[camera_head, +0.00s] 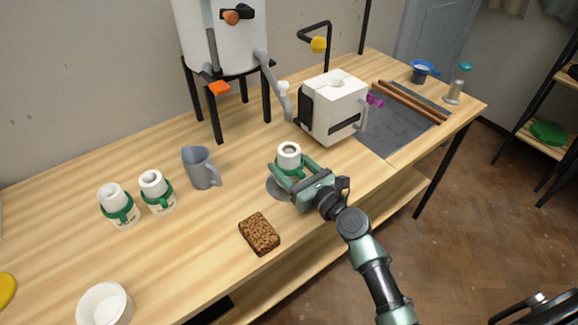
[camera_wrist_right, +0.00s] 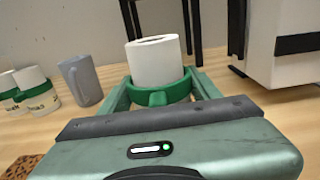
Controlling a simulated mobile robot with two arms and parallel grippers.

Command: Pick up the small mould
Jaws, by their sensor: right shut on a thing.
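A small white mould with a green band (camera_head: 289,152) is between the fingers of my right gripper (camera_head: 290,172), near the middle of the table. The gripper is shut on it at the green band. The mould looks upright, and it shows large in the right wrist view (camera_wrist_right: 155,62) with its lower part hidden by the gripper. I cannot tell whether its base touches the table. Two similar white moulds with green bands, one at the left (camera_head: 115,202) and one beside it (camera_head: 153,188), stand on the table. My left gripper is not in view.
A grey disc (camera_head: 274,189) lies partly under my gripper. A grey jug (camera_head: 201,168), a brown block (camera_head: 259,234) and a white bowl (camera_head: 104,305) stand to the left. A white box-shaped machine (camera_head: 334,100) stands close behind right. A large white vessel on black legs (camera_head: 220,40) is behind.

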